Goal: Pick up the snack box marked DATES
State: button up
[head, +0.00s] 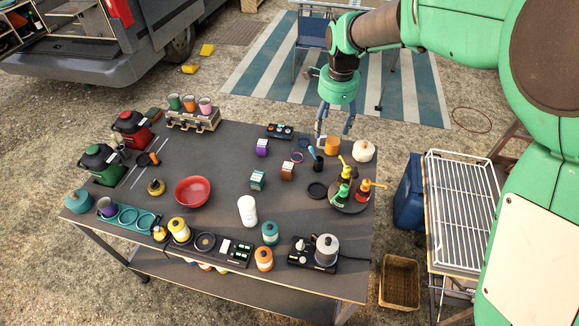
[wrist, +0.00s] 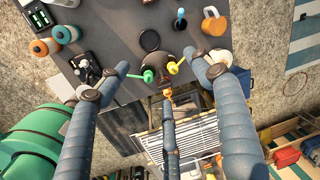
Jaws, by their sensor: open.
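Three small snack boxes stand on the dark table (head: 225,160) in the head view: a purple box (head: 262,147), a teal box (head: 257,180) and a brown box (head: 288,170). Their lettering is too small to read, so I cannot tell which is marked DATES. My gripper (head: 335,131) is open and empty above the table's back right part, to the right of the boxes. In the wrist view my gripper (wrist: 160,70) has its fingers spread, with squeeze bottles beyond them. No snack box shows in the wrist view.
Near my gripper are an orange mug (head: 332,145), a white pumpkin-shaped pot (head: 363,151), and a round tray with squeeze bottles (head: 344,190). A black disc (head: 317,190) lies right of the brown box. A red bowl (head: 193,191) and a white cylinder (head: 247,210) stand left and in front.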

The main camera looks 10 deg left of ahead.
jog(key=w+a+f+m, duration=0.3)
jog(key=w+a+f, duration=0.1)
jog(key=a+f, duration=0.45)
jog(key=m+g, duration=0.1)
jog(key=m, duration=0.1)
send_over(288, 166)
notch_tip(288, 166, down, 9)
jog(key=shift+s+a+f+h, duration=0.15)
jog(key=shift+s+f+h, duration=0.05)
jog(key=shift+h, duration=0.1)
jog(key=shift+f, duration=0.1)
jog(key=shift+f+b, duration=0.7)
jog(key=shift+f, duration=3.5)
jog(key=shift+w+f+b, duration=0.15)
jog(key=shift+f+b, duration=0.45)
jog(key=shift+f, duration=2)
jog(key=c, duration=1.3)
